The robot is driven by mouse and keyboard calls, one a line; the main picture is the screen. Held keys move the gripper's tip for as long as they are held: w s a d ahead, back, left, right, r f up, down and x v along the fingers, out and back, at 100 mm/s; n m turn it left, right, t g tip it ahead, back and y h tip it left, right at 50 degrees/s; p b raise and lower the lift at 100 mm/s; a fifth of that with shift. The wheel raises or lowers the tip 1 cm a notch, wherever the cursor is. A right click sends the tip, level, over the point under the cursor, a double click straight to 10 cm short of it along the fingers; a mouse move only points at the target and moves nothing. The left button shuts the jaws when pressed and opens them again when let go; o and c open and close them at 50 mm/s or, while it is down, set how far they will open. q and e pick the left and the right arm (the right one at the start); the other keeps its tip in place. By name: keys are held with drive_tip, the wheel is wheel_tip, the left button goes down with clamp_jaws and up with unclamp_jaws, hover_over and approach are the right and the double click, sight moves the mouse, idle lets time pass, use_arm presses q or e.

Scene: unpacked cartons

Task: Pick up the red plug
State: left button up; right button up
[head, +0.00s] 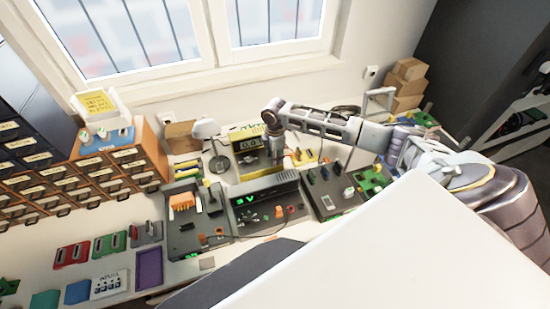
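A small red piece (291,209), which may be the red plug, sits on the right part of the dark device with a green display (250,202). It is too small to make out its shape. My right arm reaches in from the right across the back of the bench. My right gripper (277,158) points down in front of the yellow meter (245,142), behind the dark device and apart from the red piece. Its fingers are too small to tell open from shut. My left gripper is not in view.
Dark trays with parts stand left (186,240) and right (325,208) of the device. Red modules (72,254) and a purple tray (149,268) lie at left. Orange drawers (110,172) and a lamp (206,129) stand behind. A large white surface covers the lower right.

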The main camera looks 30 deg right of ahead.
drive_tip(key=c, duration=0.5)
drive_tip(key=shift+r, duration=0.1)
drive_tip(key=shift+r+b, duration=0.55)
drive_tip(key=shift+r, duration=4.4)
